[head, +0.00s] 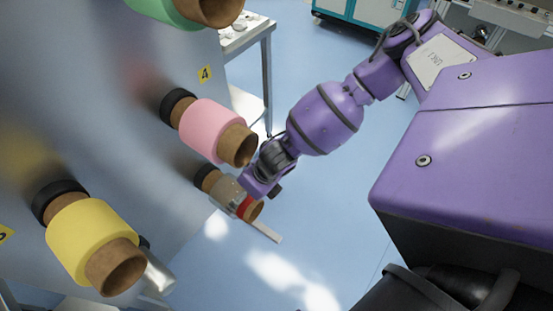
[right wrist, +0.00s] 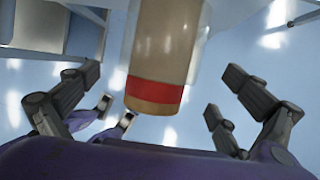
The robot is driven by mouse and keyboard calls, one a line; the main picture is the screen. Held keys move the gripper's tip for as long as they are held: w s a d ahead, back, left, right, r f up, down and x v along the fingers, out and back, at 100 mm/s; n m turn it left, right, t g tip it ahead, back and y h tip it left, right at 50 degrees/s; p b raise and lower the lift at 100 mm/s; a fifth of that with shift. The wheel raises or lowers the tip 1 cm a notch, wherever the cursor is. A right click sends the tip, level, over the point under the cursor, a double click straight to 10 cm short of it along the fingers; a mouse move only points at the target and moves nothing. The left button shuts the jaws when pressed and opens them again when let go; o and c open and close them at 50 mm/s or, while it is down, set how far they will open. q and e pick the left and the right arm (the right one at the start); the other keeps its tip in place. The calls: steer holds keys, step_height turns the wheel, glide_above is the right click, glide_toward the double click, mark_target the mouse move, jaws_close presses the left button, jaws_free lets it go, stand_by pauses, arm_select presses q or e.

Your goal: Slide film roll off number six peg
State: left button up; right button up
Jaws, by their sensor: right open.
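A clear film roll on a brown core (head: 228,192) sits low on the grey panel, with a red band near its free end. In the right wrist view the roll (right wrist: 165,45) points toward my palm, its red-banded end between the fingers. My right gripper (head: 262,182) is at this end and partly covers it in the head view. Its fingers (right wrist: 162,95) are spread open on both sides of the roll, with visible gaps. No number six label is readable. My left gripper is not in view.
A pink roll (head: 209,131) sits just above, below the number 4 label (head: 205,73). A yellow roll (head: 93,239) is at lower left and a green roll (head: 180,8) at the top. A table (head: 248,38) stands behind. Blue floor right of the panel is open.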

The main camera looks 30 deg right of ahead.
steer(key=x, duration=0.5)
steer(key=shift+s+f+b, duration=0.25)
steer(key=shift+f+b, duration=0.05)
steer(key=shift+f, duration=0.05)
steer(key=shift+w+f, duration=0.1)
steer(key=shift+f, duration=0.15)
steer(key=shift+w+a+f, duration=0.1)
steer(key=shift+f, duration=0.05)
steer(key=shift+w, duration=0.1)
steer(key=c, duration=1.3)
steer(key=o, duration=0.9)
steer(key=shift+w+a, duration=0.1)
steer(key=shift+w, duration=0.05)
steer(key=c, duration=1.2)
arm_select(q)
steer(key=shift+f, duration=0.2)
arm_select(e)
steer(key=shift+r, duration=0.25)
steer(key=shift+c, duration=0.2)
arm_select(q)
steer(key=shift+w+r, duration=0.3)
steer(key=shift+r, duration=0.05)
arm_select(e)
steer(key=shift+r, duration=0.25)
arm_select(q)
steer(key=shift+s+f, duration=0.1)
